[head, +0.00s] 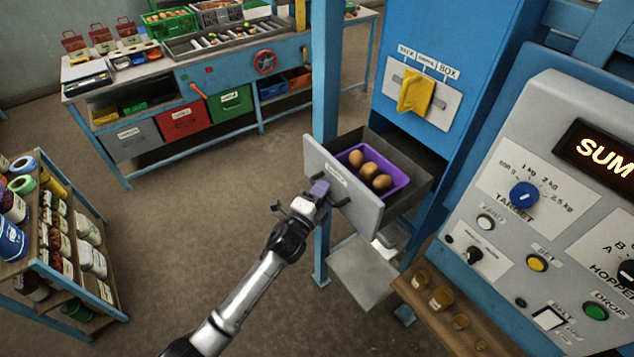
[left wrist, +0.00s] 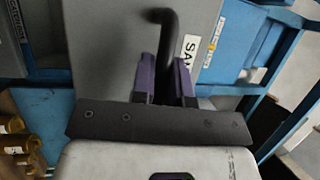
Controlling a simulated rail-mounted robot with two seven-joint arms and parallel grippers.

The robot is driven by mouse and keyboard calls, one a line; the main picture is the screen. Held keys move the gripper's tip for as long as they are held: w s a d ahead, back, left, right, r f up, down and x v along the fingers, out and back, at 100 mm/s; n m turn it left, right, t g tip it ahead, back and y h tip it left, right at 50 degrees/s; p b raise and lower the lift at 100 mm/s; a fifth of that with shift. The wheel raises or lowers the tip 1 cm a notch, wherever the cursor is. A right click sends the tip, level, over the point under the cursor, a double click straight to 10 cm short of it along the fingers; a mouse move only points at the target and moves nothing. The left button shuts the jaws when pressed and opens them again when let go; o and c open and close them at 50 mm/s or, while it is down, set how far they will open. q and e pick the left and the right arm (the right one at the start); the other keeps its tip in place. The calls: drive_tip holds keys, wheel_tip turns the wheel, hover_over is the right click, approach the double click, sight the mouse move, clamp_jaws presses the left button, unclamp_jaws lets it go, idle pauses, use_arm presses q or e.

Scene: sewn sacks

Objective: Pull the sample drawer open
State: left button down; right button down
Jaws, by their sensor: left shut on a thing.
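The sample drawer (head: 343,183) is a grey metal drawer standing out from the blue machine. Inside it is a purple tray (head: 398,181) with several brown round items (head: 369,169). My left gripper (head: 321,189) is shut on the dark drawer handle at the drawer's front. In the left wrist view the purple-padded fingers (left wrist: 166,82) close around the black bent handle (left wrist: 163,28), with the grey drawer front (left wrist: 105,45) behind and part of a white label (left wrist: 188,48) to the right. My right gripper is not in view.
A yellow selector knob (head: 415,93) sits on the blue machine above the drawer. A grey control panel (head: 540,180) is at right. A grey plate (head: 362,272) and a wooden shelf with small jars (head: 441,298) lie below. Floor is clear left of the drawer.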

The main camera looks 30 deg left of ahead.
use_arm(q)
drive_tip(key=shift+s, duration=0.15)
drive_tip(key=c, duration=1.1)
unclamp_jaws()
drive_tip(key=b+v, duration=0.2)
drive_tip(key=v, duration=1.1)
drive_tip(key=shift+s+a, duration=0.15)
drive_tip(key=shift+s, duration=0.25)
